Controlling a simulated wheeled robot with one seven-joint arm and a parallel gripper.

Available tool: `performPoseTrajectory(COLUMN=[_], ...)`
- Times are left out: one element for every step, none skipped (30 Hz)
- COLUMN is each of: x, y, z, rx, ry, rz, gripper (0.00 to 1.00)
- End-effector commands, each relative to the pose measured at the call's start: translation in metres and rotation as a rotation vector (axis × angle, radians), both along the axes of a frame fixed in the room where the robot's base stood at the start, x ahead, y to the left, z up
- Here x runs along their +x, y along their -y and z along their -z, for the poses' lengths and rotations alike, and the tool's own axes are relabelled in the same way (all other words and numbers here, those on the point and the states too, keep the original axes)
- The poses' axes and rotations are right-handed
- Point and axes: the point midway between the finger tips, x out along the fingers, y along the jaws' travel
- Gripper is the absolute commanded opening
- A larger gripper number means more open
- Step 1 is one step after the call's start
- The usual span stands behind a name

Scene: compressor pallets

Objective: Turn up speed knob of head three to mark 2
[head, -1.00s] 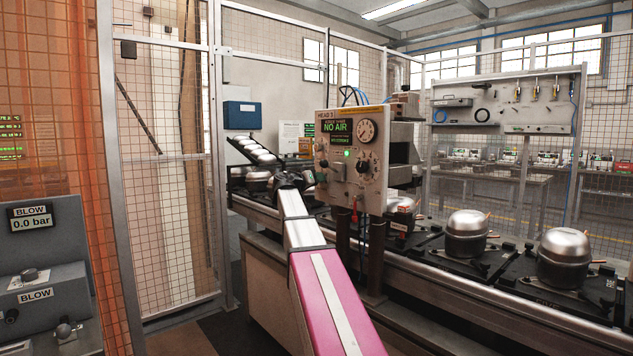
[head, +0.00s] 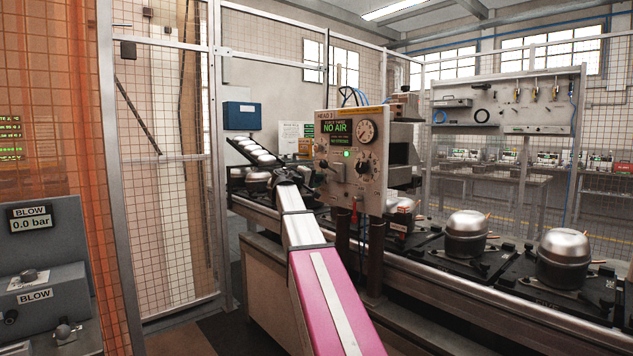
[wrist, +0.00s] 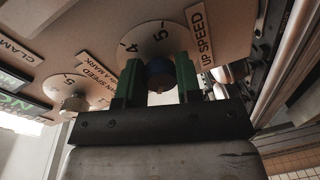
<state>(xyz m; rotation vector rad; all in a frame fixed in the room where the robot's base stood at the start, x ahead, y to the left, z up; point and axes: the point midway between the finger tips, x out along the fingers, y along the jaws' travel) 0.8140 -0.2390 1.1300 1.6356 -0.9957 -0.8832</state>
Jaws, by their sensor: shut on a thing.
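The head panel (head: 350,150) faces me, with a green "NO AIR" display (head: 338,127) and a dial gauge (head: 366,132). In the head view my arm reaches the panel's left side, and the grip there is too small to tell.
A second, metallic knob (wrist: 74,103) with its own dial and label is close beside my gripper in the wrist view. Mesh fencing (head: 165,170) stands at the left.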

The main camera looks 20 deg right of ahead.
Motion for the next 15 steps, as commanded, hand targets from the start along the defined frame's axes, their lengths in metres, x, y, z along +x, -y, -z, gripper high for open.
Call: performPoseTrajectory(x=[0.0000, -0.0001, -0.0001, -0.0002, -0.0002, -0.0002, -0.0002, -0.0002, -0.0002, -0.0003, -0.0002, -0.0003, -0.0003, -0.0003, -0.0004], y=[-0.0006, -0.0006, -0.0006, -0.0006, -0.0006, -0.0007, -0.0007, -0.0007, -0.0007, -0.0006, -0.0007, -0.0007, -0.0007, -0.0007, -0.0007], z=[0.0012, 0.0012, 0.0012, 0.0011, 0.0011, 0.0011, 0.0011, 0.0011, 0.0011, 0.0011, 0.0011, 0.0011, 0.0011, 0.0011, 0.0011], rx=[-0.002, -0.007, -0.012, -0.015, -0.018, -0.020, -0.022, -0.024, -0.026, -0.028, -0.028, -0.029, -0.029, -0.029, -0.029], ry=[-0.020, -0.031, -0.044, -0.052, -0.060, -0.069, -0.073, -0.078, -0.083, -0.086, -0.088, -0.091, -0.092, -0.092, -0.093], rz=[0.000, 0.000, -0.001, 0.000, 0.000, 0.000, -0.001, -0.001, 0.000, -0.001, 0.000, 0.000, -0.001, -0.001, -0.001], gripper=[0.08, 0.08, 0.08, 0.08, 0.08, 0.08, 0.08, 0.08, 0.08, 0.08, 0.08, 0.08, 0.08, 0.08, 0.08])
